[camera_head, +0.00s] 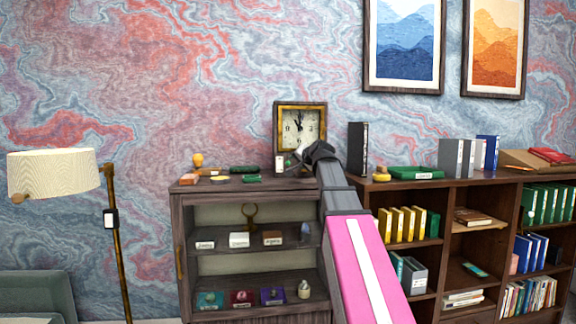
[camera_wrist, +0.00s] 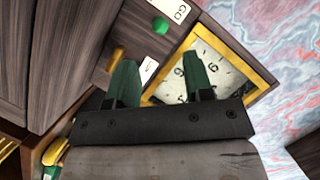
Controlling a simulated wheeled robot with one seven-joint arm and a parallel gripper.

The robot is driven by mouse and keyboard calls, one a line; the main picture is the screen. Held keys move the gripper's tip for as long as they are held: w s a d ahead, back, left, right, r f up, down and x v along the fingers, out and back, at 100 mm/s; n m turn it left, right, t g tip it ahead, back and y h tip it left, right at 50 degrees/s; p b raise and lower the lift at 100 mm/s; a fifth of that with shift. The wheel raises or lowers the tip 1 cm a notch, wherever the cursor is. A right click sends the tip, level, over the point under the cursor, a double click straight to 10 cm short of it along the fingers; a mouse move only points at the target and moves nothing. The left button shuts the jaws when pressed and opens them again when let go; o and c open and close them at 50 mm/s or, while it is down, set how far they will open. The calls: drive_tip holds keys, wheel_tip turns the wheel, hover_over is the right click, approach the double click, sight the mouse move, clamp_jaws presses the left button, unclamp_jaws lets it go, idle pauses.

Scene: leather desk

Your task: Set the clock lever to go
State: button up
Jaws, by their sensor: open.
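The square clock (camera_head: 300,124) with a gold-edged face stands on top of the wooden cabinet. In the wrist view its tilted face (camera_wrist: 222,75) lies behind and right of my fingers. Beside the face is a wooden panel with a white label reading "GO" (camera_wrist: 182,10), a round green spot (camera_wrist: 160,25) and a yellow knob (camera_wrist: 117,53). A second white label (camera_wrist: 148,70) is partly covered by a finger. I cannot tell for sure which part is the lever. In the head view, my gripper (camera_head: 307,154) is at the clock's lower front.
The cabinet top (camera_head: 225,185) holds a stamp (camera_head: 198,160) and green items (camera_head: 243,169) left of the clock. A dark binder (camera_head: 357,148) stands to its right. Shelves below hold small labelled boxes. A floor lamp (camera_head: 55,172) stands at left.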

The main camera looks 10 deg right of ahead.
sight(289, 163)
drive_tip(key=x, duration=1)
